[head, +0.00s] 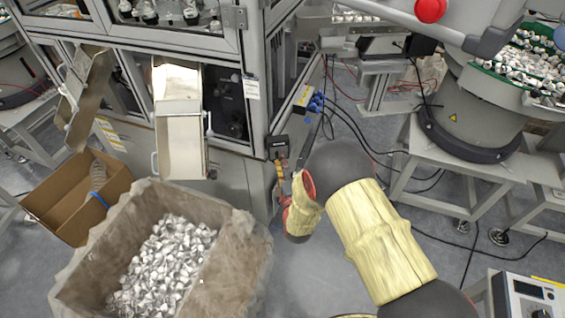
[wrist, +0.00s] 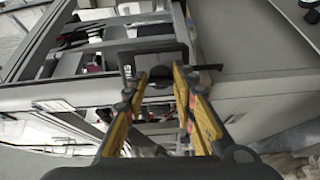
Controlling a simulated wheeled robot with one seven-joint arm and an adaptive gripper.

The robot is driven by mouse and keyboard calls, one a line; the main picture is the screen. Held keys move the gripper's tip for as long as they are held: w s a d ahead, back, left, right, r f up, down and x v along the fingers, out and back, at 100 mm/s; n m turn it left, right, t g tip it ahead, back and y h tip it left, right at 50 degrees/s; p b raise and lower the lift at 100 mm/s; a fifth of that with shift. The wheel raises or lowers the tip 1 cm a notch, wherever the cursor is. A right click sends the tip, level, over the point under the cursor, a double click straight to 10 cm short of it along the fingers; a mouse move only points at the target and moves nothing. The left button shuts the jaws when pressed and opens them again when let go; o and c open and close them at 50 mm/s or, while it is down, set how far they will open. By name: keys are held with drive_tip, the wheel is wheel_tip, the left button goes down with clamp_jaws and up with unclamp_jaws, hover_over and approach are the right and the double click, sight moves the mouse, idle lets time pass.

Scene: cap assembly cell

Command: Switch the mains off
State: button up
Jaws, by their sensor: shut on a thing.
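The dark mains switch box (head: 278,141) sits on the corner post of the machine cabinet, at the centre of the head view. My gripper (head: 279,163) reaches it from below, its fingers at the box's lower part. In the wrist view the dark switch (wrist: 158,52) is straight ahead, with a black bar sticking out to its right. The yellow fingers of my gripper (wrist: 157,82) stand apart on either side of the dark switch handle and are shut on it. The fingers partly hide the handle, so its exact position cannot be told.
A bin (head: 237,262) of metallic caps stands at lower left, with a cardboard box (head: 52,197) behind it. A metal chute (head: 181,140) juts from the cabinet. Blue connectors (head: 309,100) with cables are right of the switch. A feeder stand (head: 470,165) is at right.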

drive_tip(key=shift+n, duration=0.4)
drive_tip(key=o, duration=1.2)
drive_tip(key=shift+c, duration=0.2)
drive_tip(key=s+d, duration=0.2)
drive_tip(key=s, duration=0.9)
drive_tip(key=shift+s, duration=0.4)
